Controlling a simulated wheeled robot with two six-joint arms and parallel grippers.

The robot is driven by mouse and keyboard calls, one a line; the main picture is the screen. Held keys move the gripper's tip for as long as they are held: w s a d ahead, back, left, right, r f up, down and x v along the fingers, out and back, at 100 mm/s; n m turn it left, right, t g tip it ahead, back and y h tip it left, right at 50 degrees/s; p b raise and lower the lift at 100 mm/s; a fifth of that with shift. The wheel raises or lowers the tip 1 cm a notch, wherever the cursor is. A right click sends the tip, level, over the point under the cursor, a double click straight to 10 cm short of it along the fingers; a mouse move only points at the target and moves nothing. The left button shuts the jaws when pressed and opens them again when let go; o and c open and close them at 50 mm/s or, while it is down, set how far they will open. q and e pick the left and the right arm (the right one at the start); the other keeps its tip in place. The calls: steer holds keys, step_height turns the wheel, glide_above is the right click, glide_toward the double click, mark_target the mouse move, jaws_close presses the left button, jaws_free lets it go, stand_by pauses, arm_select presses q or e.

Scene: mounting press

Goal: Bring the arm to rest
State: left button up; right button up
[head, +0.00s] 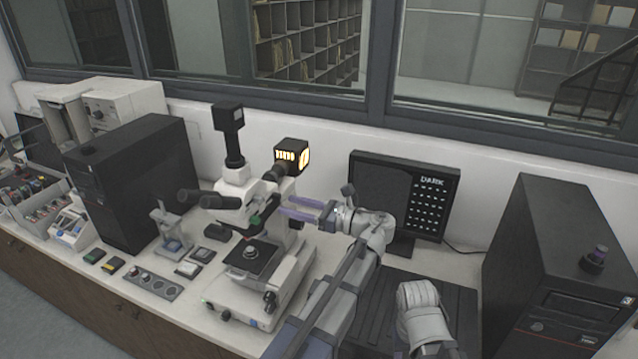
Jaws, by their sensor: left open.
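My left gripper (293,207) shows in the head view, just right of the microscope's head. Its two purple fingers point left, apart from each other, with nothing seen between them. My left arm rises from the bottom of the view to a bent wrist in front of the monitor. The white microscope (285,268) stands left of the arm, with a black camera on top and a dark stage. The fingers overlap its rear part in the picture; I cannot tell whether they touch it. My right gripper is not in view.
A monitor (433,185) reading "DARK" stands behind my wrist. A lit lamp housing (291,153) is behind the microscope. A small press (171,232) and black tower (133,187) stand left, another black box (545,265) right. A dark ribbed mat (455,305) lies at the front.

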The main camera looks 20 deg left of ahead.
arm_select(q)
steer(key=s+d+f+n+h+b, duration=0.2)
steer(key=s+d+f+n+h, duration=0.2)
steer(key=f, duration=0.5)
steer(key=s+d+f+n+h+b, duration=0.1)
steer(key=s+d+f+n+h, duration=0.3)
steer(key=f, duration=0.5)
steer(key=s+d+f+n+g+h+b, duration=0.1)
steer(key=s+d+f+n+h+b, duration=0.1)
steer(key=s+d+f+n+h, duration=0.5)
steer(key=s+d+f+h, duration=0.1)
steer(key=s+d+f, duration=0.1)
steer(key=s+d, duration=0.2)
steer(key=shift+s+d+g+h, duration=0.35)
steer(key=shift+d+g+h, duration=0.05)
steer(key=shift+d, duration=0.95)
